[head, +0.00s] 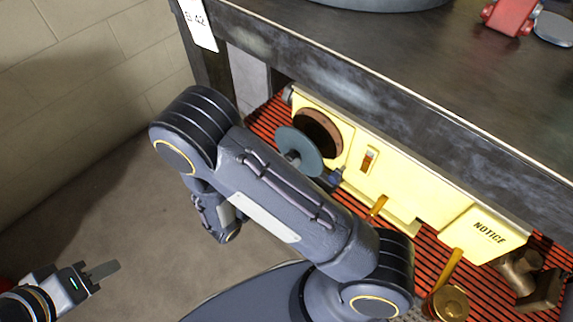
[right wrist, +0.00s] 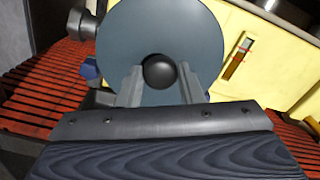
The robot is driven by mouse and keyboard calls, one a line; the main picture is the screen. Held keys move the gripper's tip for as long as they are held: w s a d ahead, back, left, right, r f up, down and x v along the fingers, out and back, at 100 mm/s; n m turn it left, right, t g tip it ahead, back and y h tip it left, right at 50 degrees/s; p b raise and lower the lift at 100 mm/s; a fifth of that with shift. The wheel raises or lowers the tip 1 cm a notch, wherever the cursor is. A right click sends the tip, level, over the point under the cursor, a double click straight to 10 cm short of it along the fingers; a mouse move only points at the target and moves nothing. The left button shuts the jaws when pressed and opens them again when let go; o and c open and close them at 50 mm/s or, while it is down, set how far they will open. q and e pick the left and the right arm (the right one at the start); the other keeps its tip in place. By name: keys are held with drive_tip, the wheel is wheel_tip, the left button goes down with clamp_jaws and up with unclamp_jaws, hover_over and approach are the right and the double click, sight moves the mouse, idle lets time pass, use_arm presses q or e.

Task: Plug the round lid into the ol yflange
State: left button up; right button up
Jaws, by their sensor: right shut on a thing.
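The round lid (head: 300,152) is a grey-blue disc with a dark knob. My right gripper (right wrist: 159,88) is shut on this knob, and the lid (right wrist: 160,30) fills the upper middle of the right wrist view. In the head view my right arm hides most of that gripper. The flange (head: 318,131) is a round dark opening with a brown rim on the yellow housing. The lid is beside it, lower left in the picture, and appears apart from it. In the right wrist view the lid hides the flange. My left gripper (head: 98,276) is far off at lower left, with no object visible in it.
The yellow housing (head: 395,188) sits on a red slatted shelf (head: 265,117) under a dark tabletop (head: 400,60). A notice plate (head: 485,233), yellow handles (head: 450,268) and brass parts (head: 522,268) are at right. The floor (head: 110,200) at left is clear.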

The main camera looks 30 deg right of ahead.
sight(297, 153)
drive_tip(key=shift+x, duration=2.85)
drive_tip(key=shift+r, duration=0.15)
idle(0.5)
drive_tip(key=shift+w+d+p, duration=0.2)
drive_tip(key=shift+d+p, duration=0.1)
drive_tip(key=shift+d, duration=0.2)
idle(0.4)
drive_tip(key=o, duration=1)
